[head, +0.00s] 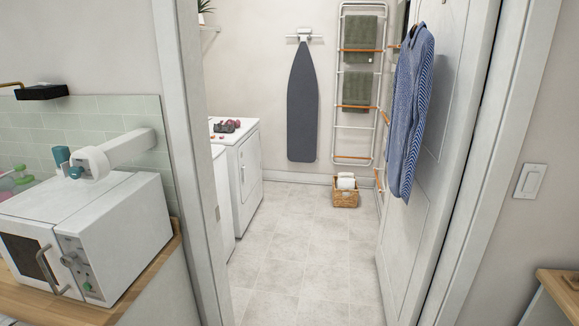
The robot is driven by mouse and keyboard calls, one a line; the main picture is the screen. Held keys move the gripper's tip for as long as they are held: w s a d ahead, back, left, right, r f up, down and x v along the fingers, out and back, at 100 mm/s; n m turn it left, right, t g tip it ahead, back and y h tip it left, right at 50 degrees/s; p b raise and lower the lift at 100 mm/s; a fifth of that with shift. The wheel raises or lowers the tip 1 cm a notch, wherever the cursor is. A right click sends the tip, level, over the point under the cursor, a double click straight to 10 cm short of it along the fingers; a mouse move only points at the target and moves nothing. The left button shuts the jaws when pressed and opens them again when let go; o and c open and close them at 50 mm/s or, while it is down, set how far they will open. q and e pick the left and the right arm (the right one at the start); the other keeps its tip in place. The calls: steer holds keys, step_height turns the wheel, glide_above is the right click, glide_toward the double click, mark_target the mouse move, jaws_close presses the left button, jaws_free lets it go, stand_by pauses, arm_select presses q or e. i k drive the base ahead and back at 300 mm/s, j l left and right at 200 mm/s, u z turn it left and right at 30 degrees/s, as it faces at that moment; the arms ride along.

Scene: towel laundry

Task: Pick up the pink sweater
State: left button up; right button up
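I see no clear pink sweater in the head view. A small dark pink and grey bundle (228,126) lies on top of the white front-loading machine (248,160) in the room beyond the doorway. It is too small to tell what it is. A blue patterned garment (408,115) hangs on the open door at the right.
The doorway is open, with clear tiled floor (300,265) beyond. A white microwave (90,235) stands on the counter at left. A wicker basket (345,198), ironing board (303,105) and towel rack (357,145) are at the back. A wooden surface (562,290) is at lower right.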

mark_target(237, 124)
steer(key=i+l, duration=0.15)
steer(key=i, duration=0.5)
steer(key=i+l, duration=0.1)
steer(key=i, duration=0.55)
steer(key=i+l, duration=0.15)
steer(key=i, duration=0.55)
steer(key=i+l+u, duration=0.15)
steer(key=i+u, duration=0.25)
steer(key=i+l+u, duration=0.8)
steer(key=i, duration=0.15)
